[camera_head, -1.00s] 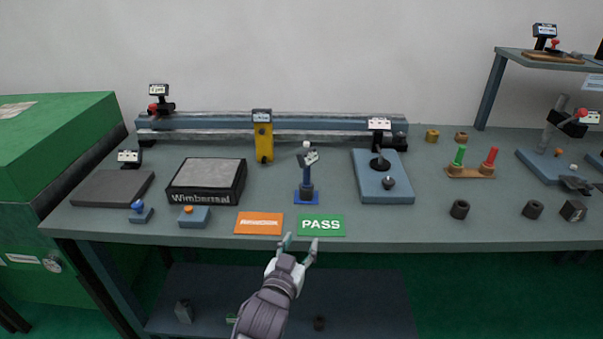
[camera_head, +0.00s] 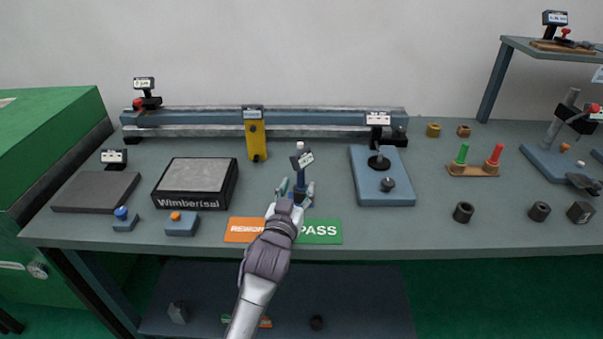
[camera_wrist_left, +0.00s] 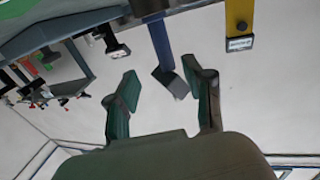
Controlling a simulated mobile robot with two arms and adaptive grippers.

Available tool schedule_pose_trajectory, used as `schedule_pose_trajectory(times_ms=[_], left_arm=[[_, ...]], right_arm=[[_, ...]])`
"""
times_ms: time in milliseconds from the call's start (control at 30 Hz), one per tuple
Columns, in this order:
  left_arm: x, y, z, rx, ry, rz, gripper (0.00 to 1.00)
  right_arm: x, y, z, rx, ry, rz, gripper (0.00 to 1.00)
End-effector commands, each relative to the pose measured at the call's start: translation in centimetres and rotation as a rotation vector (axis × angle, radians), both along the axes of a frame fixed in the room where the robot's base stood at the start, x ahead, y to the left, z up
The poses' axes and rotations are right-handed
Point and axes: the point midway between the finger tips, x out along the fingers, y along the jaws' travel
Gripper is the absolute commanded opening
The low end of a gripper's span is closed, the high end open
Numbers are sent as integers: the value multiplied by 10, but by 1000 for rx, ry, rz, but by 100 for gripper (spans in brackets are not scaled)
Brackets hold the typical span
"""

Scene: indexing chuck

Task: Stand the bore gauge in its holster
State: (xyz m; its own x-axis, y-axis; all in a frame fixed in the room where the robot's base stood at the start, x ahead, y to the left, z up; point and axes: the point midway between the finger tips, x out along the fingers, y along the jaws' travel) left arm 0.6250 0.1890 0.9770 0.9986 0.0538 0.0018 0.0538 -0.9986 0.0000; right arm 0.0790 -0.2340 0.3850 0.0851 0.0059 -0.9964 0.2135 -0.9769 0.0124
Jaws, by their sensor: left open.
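What looks like the bore gauge (camera_head: 300,172) stands upright on the bench, with a blue shaft, a tilted dark head with a white face, and a pale knob on top. My left gripper (camera_head: 296,187) is open, its fingers on either side of the lower shaft, hiding most of the blue base. In the left wrist view, which is upside down, the blue shaft and dark head (camera_wrist_left: 162,45) lie beyond the gap between the open fingers (camera_wrist_left: 160,82). A yellow upright (camera_head: 256,138) with a label, possibly the holster, stands behind to the left. My right gripper is out of view.
Orange and green PASS (camera_head: 319,232) cards lie at the front edge, partly under my arm. A black-sided block (camera_head: 196,184) is to the left, a blue plate (camera_head: 382,178) with a post to the right. A long rail (camera_head: 200,121) runs along the back.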

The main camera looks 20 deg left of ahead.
Motion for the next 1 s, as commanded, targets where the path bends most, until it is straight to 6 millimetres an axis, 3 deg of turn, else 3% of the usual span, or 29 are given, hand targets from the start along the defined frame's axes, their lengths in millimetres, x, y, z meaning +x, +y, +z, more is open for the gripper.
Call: schedule_pose_trajectory(times_ms=[267, 533, 833, 867, 1000], left_arm=[[23, 3, 2, 2, 1, 0, 52], [61, 10, 3, 0, 0, 1, 52], [67, 10, 1, 0, 1, 0, 52], [67, 10, 1, 0, 1, 0, 50], [67, 10, 1, 0, 1, 0, 27]], right_arm=[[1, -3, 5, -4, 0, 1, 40], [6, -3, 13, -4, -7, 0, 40], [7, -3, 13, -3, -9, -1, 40], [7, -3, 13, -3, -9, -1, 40], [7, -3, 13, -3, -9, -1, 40]])
